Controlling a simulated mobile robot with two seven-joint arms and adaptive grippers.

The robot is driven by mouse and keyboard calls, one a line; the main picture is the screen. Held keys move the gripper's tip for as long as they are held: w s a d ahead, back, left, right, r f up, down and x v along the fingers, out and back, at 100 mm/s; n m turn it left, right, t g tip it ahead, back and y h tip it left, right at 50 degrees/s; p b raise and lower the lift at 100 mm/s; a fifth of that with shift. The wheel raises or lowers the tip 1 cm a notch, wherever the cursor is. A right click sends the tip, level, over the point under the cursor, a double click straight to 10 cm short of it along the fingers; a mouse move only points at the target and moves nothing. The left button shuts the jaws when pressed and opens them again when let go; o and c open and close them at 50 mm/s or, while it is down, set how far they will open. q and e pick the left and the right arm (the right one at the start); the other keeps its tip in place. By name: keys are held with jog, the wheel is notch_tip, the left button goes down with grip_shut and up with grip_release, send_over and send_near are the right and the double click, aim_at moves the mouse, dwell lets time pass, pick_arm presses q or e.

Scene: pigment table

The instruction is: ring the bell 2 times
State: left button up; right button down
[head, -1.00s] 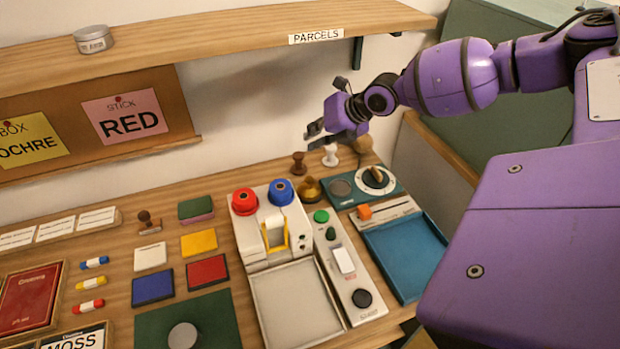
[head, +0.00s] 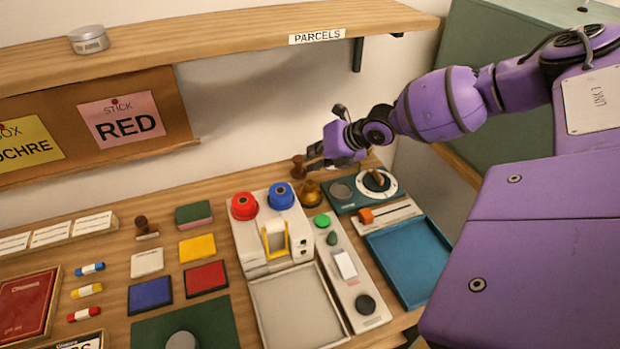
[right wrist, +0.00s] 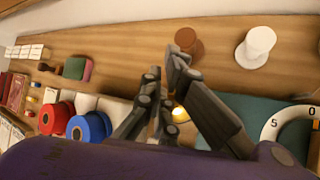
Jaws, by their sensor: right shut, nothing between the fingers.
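The brass bell (head: 311,191) stands on the table behind the control panel with the green button. My right gripper (head: 314,160) is shut and empty, just above and behind the bell in the head view, apparently apart from it. In the right wrist view the fingers (right wrist: 168,70) are close together. They hide most of the bell there, and only a bright golden part (right wrist: 180,113) shows beside them. My left gripper is in neither view.
A brown stamp handle (head: 298,167) stands close behind the bell. A white knobbed piece (right wrist: 256,46) stands nearby. The dial panel (head: 376,183) is right of the bell, and the red (head: 243,205) and blue (head: 281,195) knobs are left. The shelf (head: 220,30) hangs above.

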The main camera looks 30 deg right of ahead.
aim_at(310, 185)
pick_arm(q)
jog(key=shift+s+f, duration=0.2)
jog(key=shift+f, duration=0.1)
pick_arm(e)
jog(key=shift+s+f, duration=0.1)
jog(key=shift+f, duration=1.05)
jog(key=shift+f, duration=0.1)
pick_arm(q)
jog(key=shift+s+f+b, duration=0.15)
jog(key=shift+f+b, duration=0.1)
jog(key=shift+b, duration=0.05)
pick_arm(e)
jog(key=shift+f, duration=0.3)
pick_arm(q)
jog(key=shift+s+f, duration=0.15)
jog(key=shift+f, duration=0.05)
pick_arm(e)
jog(key=shift+f, duration=0.65)
dwell(0.3)
jog(key=shift+r, duration=0.1)
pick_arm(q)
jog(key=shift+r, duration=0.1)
pick_arm(e)
jog(key=shift+r, duration=1)
